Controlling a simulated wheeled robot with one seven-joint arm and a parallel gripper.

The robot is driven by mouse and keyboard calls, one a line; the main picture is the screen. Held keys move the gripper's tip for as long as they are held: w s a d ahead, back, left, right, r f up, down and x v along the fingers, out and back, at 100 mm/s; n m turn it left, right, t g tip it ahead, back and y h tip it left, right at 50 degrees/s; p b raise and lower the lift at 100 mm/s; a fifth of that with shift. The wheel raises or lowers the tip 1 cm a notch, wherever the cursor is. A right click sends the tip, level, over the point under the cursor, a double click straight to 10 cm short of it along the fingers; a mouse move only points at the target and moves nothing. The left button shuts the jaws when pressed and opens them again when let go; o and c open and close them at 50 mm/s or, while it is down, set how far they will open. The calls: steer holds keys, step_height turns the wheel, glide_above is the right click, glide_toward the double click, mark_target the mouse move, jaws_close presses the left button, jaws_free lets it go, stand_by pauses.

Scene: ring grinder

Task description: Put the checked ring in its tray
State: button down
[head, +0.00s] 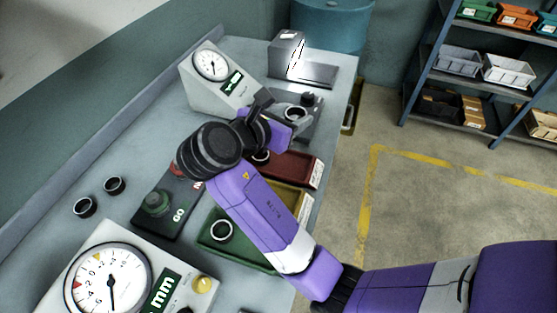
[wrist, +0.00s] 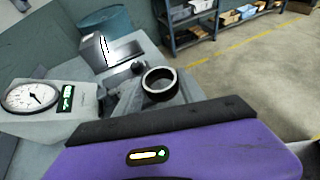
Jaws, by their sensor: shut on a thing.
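My gripper (head: 281,108) is at the far part of the bench, shut on a dark ring with a bright rim (head: 296,114). The ring also shows in the wrist view (wrist: 148,86), in front of the purple gripper body. It is over or at a grey fixture with a black knob (head: 308,98); I cannot tell whether they touch. Three trays line the bench's right side: red (head: 300,166), yellow (head: 304,206) and green (head: 262,262). One ring (head: 221,230) lies in the green tray. Another (head: 260,157) shows at the red tray's left end, partly hidden by my arm.
A dial gauge (head: 214,78) stands left of my gripper, and a larger one (head: 115,280) stands in the near left. A GO panel (head: 165,205) lies between. Two loose rings (head: 84,206) (head: 115,185) are at left. A metal block (head: 290,52) stands behind.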

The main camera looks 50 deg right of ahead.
mark_target(289, 172)
step_height(289, 172, down, 18)
steer(key=shift+r+b, duration=0.25)
steer(key=shift+b, duration=0.35)
steer(key=c, duration=1)
jaws_free()
steer(key=shift+f, duration=0.1)
steer(key=shift+o, duration=0.2)
steer(key=shift+a, duration=0.15)
steer(key=v, duration=1.2)
